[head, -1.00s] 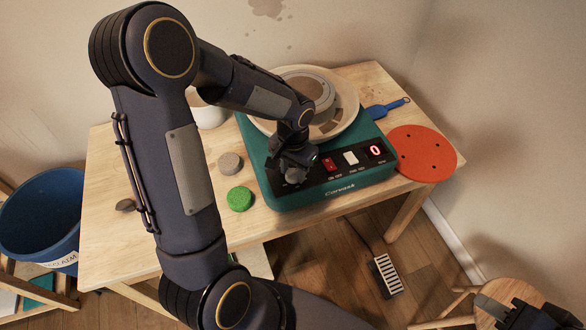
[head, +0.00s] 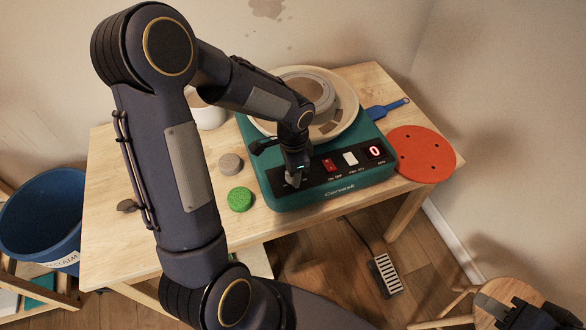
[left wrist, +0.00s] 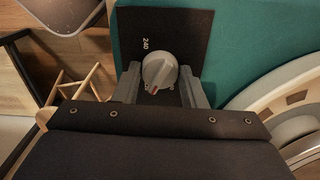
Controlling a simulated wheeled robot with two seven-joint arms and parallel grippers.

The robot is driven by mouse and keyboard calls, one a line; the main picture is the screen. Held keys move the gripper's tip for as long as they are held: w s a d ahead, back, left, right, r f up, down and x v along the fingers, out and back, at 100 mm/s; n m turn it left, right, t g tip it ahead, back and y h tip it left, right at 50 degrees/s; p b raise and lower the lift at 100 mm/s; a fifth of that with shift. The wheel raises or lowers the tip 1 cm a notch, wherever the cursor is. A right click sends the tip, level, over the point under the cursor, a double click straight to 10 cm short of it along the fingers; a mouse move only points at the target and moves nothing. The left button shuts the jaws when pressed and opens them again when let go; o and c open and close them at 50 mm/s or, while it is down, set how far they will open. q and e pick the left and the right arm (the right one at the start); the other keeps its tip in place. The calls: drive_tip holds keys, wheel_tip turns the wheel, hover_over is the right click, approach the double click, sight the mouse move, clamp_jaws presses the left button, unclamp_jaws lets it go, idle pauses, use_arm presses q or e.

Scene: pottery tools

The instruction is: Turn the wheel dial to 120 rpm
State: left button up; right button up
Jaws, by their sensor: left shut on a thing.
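The teal pottery wheel (head: 345,187) stands on the table with a black control panel on its front. Its grey dial (left wrist: 159,71) shows between the fingers in the left wrist view, with a red mark on its lower part. My left gripper (head: 294,178) points down at the panel's left end and is shut on the dial, one finger on each side. The red display (head: 375,151) reads 0. A red switch (head: 329,165) and a white switch (head: 350,158) sit between them.
The wheel basin (head: 345,105) is just behind the panel. A green sponge-like disc (head: 240,199) and a grey-brown one (head: 230,163) lie left of the wheel. An orange-red bat (head: 425,153) lies at the right. A foot pedal (head: 386,274) is on the floor.

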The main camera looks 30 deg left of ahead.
idle(0.5)
use_arm(q)
drive_tip(key=o, duration=1)
wheel_tip(320, 180, up, 7)
drive_tip(key=shift+r, duration=0.45)
drive_tip(key=shift+s+r, duration=0.1)
drive_tip(key=s+d+r+n+t+h, duration=0.1)
drive_tip(key=s+r+n+t, duration=0.1)
drive_tip(key=s, duration=0.3)
drive_tip(key=s+d+r+n+t+h, duration=0.1)
drive_tip(key=s+r+n, duration=0.2)
drive_tip(key=s+n, duration=0.2)
drive_tip(key=s+d+r+n+t+h, duration=0.1)
drive_tip(key=s+d+r+n+t, duration=0.1)
drive_tip(key=s, duration=0.5)
drive_tip(key=shift+s+r+n+t+h, duration=0.15)
drive_tip(key=shift+r+n+t+h, duration=0.2)
drive_tip(key=shift+n, duration=0.45)
